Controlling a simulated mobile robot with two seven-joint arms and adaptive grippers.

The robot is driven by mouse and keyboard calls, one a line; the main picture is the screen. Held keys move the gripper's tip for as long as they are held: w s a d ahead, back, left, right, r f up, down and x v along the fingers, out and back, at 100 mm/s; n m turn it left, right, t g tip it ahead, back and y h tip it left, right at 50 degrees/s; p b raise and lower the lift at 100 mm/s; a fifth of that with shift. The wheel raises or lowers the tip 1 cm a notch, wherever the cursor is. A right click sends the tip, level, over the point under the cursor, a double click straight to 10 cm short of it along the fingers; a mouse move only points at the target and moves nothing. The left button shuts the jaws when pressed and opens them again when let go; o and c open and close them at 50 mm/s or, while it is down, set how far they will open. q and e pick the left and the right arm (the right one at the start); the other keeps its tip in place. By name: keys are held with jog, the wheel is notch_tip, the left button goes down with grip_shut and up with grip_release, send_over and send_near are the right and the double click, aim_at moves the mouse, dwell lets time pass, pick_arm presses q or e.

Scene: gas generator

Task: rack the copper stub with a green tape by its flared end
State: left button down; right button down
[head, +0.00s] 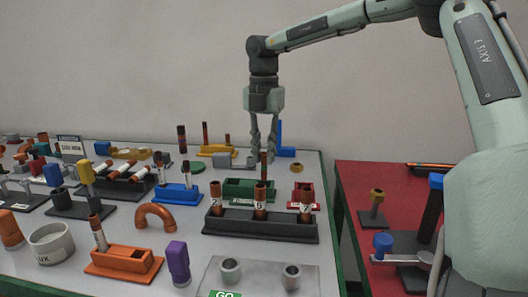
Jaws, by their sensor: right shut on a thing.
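My right gripper (263,152) points straight down over the table, its fingers shut on a thin dark copper-coloured stub (264,165). The stub hangs upright behind the middle of the black rack. Its lower end is hidden by the rack's middle tube, and I cannot make out a green tape or a flared end on it. The black rack (260,230) holds three upright copper tubes with numbered labels: left (216,195), middle (260,196) and right (306,200). A green block (240,187) lies just behind it. My left gripper is not in view.
An orange block (125,262), a copper elbow (156,214), a blue block with a stub (178,192) and a clear plate with two grey rings (262,279) surround the rack. A red table (350,190) stands right, past a gap.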

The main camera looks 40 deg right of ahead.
aim_at(264, 179)
jog(key=shift+f, duration=0.2)
jog(key=shift+f+b, duration=1.45)
jog(key=shift+f, duration=0.45)
jog(key=c, duration=1.3)
grip_release()
jog(key=shift+c, duration=0.2)
jog(key=shift+r, duration=0.1)
notch_tip(264, 179, up, 12)
jog(key=shift+f, duration=0.1)
